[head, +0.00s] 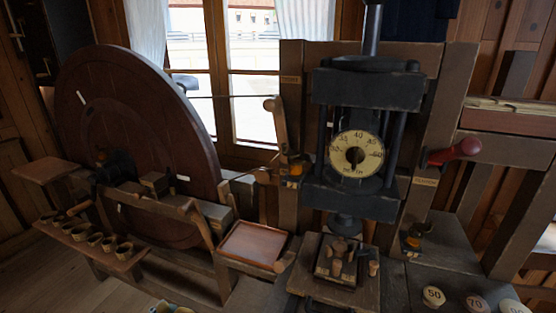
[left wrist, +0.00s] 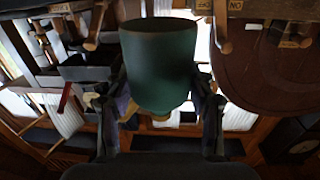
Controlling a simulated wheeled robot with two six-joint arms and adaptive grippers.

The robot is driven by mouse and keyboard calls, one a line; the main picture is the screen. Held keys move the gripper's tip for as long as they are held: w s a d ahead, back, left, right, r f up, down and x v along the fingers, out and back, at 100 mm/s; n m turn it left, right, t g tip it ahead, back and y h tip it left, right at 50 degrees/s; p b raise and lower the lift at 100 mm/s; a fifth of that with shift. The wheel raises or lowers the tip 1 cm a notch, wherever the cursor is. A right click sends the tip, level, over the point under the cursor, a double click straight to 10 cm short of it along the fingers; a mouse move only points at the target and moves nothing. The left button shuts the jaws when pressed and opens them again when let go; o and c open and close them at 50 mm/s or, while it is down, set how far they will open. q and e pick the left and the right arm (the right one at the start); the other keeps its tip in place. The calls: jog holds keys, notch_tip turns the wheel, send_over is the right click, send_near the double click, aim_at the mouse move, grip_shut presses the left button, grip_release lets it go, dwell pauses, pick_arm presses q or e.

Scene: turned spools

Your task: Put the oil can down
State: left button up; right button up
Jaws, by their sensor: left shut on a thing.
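The oil can (left wrist: 160,62) is a dark green, round-sided body in the middle of the left wrist view. My left gripper (left wrist: 164,100) is shut on it, with one dark finger on each side. The can hides what lies directly behind it, and its spout cannot be made out. The left wrist view shows the room upside down. In the head view neither the can nor my left gripper can be clearly made out. My right gripper is not in view.
A press with a dial (head: 357,154) stands at centre, with small wooden pieces (head: 338,258) on its block. A reddish-brown tray (head: 254,244) is left of it. A large wheel (head: 130,110) and a bench of cups (head: 95,239) stand left. Numbered discs (head: 434,295) lie front right.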

pick_arm(q)
jog(key=shift+w+d+f+y, duration=0.1)
jog(key=shift+w+f+y, duration=0.1)
jog(key=shift+y, duration=0.1)
jog(key=shift+f+n+y, duration=0.15)
jog(key=shift+n+y, duration=0.15)
jog(key=shift+n, duration=0.1)
jog(key=shift+w+d+f+n+t+y, duration=0.1)
jog(key=shift+d+f+n+t+y, duration=0.15)
jog(key=shift+f+n+t+y, duration=0.2)
jog(key=w+d+f+n+y, duration=0.3)
jog(key=w+d+y, duration=0.2)
jog(key=d, duration=0.1)
jog(key=shift+t, duration=0.35)
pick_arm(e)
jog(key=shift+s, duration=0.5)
pick_arm(q)
jog(key=shift+y, duration=0.25)
